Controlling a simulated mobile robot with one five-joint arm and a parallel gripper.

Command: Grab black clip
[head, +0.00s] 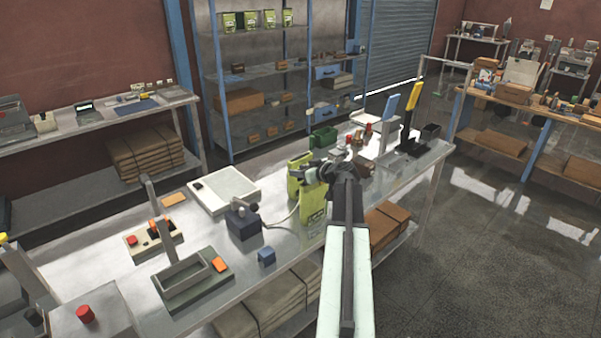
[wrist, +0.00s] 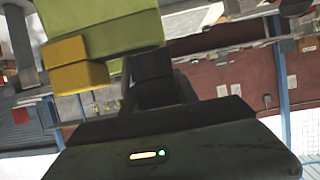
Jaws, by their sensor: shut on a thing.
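My gripper (head: 318,173) is at the top of a green pouch (head: 313,208) on the long table. The pouch also shows close up in the wrist view (wrist: 110,30), with a yellow block (wrist: 75,65) beside it. My gripper is shut on a small dark piece, which looks like the black clip (wrist: 152,66), near the pouch. The clip is dark like my gripper, so its outline is hard to separate from the fingers. In the head view my gripper and arm hide the clip and part of the pouch.
Left of the pouch are a dark blue device (head: 243,222) with a cable and a white flat scale (head: 223,190). A small blue block (head: 266,257) and a green tray (head: 195,283) are nearer. A brown box (head: 366,169), green bin (head: 323,137) and black-and-yellow stand (head: 409,120) are beyond.

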